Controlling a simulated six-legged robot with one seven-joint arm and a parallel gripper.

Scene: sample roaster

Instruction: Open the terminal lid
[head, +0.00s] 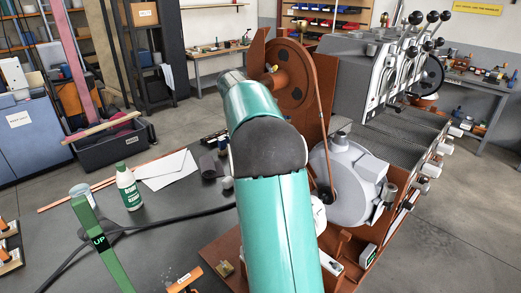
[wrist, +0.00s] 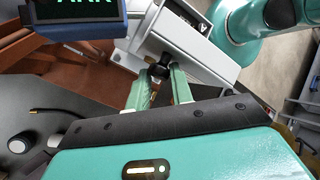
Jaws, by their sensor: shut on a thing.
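In the wrist view, a light grey terminal box (wrist: 205,62) stands at the top middle, with a dark label or opening on its upper face. A small black knob (wrist: 160,69) sticks out from its near side. My gripper (wrist: 160,77) has its two teal fingers closed on this knob, one on each side. The lid's edges are hard to make out, and I cannot tell whether it stands ajar. In the head view my teal arm covers the middle, and my gripper and the terminal box cannot be made out there.
In the head view, a brown machine with a large wheel (head: 291,74) and a grey motor (head: 345,185) stand beside my arm.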

